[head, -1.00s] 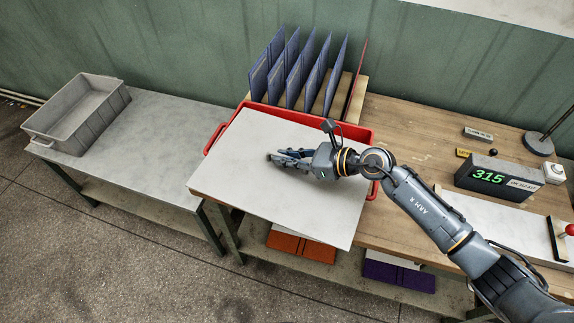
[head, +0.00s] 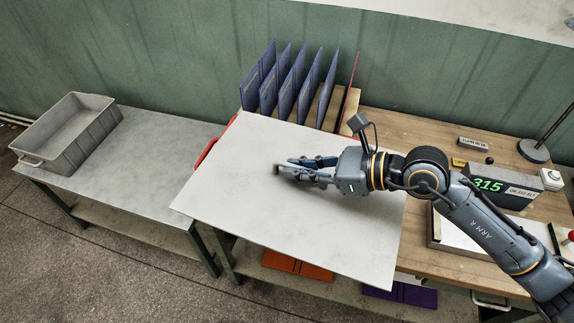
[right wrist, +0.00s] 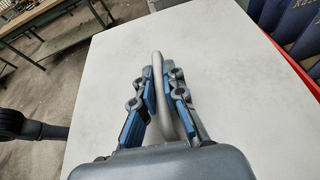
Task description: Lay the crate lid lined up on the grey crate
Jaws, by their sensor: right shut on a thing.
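The crate lid (head: 260,220) is a large flat pale-grey panel with a handle; it also shows in the right wrist view (right wrist: 240,75). My right gripper (head: 285,169) is shut on the lid's grey handle (right wrist: 158,64), with its fingers on either side of it in the right wrist view. The lid is held over the front part of the wooden bench. The grey crate (head: 84,148) stands open and upright on the left table, apart from the lid and to its left. My left gripper is not in view.
A red tray (head: 206,152) is mostly hidden under the lid. Blue upright panels (head: 285,90) stand in a rack behind it. A display box (head: 512,190) and a lamp (head: 534,150) are at right. The grey tabletop (head: 150,165) is clear between the crate and lid.

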